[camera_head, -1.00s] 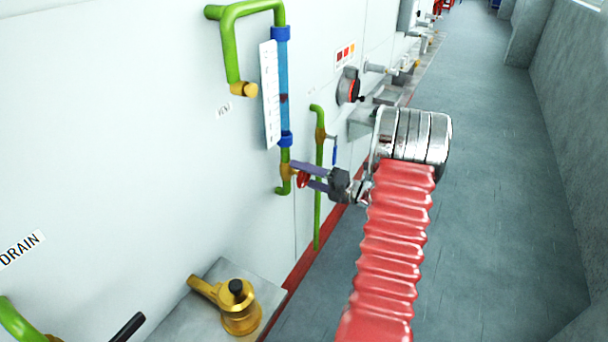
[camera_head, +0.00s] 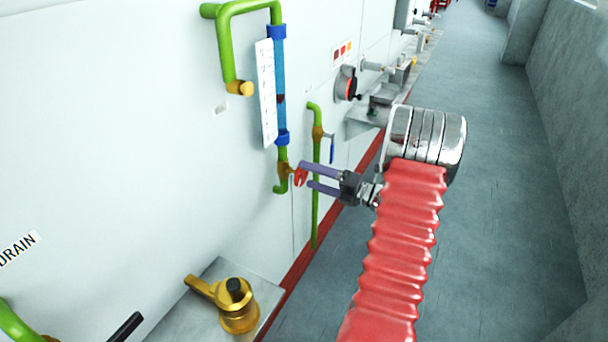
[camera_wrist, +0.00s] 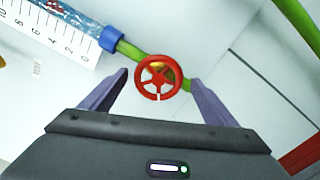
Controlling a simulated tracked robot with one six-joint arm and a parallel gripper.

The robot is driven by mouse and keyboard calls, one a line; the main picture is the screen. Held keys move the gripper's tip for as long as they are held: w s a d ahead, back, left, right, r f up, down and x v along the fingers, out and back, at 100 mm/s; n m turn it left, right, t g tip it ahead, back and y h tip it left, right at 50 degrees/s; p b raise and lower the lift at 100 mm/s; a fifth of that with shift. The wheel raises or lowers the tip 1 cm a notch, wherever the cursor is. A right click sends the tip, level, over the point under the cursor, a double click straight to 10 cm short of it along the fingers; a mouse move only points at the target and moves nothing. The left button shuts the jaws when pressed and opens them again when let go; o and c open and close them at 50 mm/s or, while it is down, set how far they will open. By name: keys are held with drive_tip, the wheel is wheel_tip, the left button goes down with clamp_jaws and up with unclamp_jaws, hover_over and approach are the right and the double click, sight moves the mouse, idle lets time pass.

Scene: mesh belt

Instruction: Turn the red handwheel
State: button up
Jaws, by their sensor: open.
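The red handwheel (camera_head: 300,176) sits on a brass valve at the lower end of the blue sight tube (camera_head: 281,95) on the white wall. In the wrist view the red handwheel (camera_wrist: 158,77) faces me, with its spokes and brass hub showing. My gripper (camera_head: 308,177) is open, its two purple fingers pointing at the wall. In the wrist view my gripper (camera_wrist: 158,82) has one finger left and one right of the wheel, with gaps on both sides. The fingers appear apart from the wheel; the exact distance to it is hard to tell.
A green pipe (camera_head: 316,190) with a blue-handled valve runs down just right of the wheel. A white scale plate (camera_head: 266,95) stands beside the sight tube. A brass valve (camera_head: 237,305) sits at the lower left. The floor (camera_head: 500,200) at right is clear.

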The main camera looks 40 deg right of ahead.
sight(304, 176)
drive_tip(key=v, duration=0.9)
drive_tip(key=shift+s, duration=0.35)
drive_tip(key=shift+d, duration=0.1)
drive_tip(key=n, duration=1.3)
drive_tip(key=shift+s+f, duration=0.2)
drive_tip(key=shift+s, duration=0.1)
drive_tip(key=shift+w, duration=0.1)
drive_tip(key=x, duration=1.3)
drive_tip(key=shift+w+a+f, duration=0.1)
drive_tip(key=shift+w+a, duration=0.1)
drive_tip(key=shift+w, duration=0.05)
drive_tip(key=c, duration=1.1)
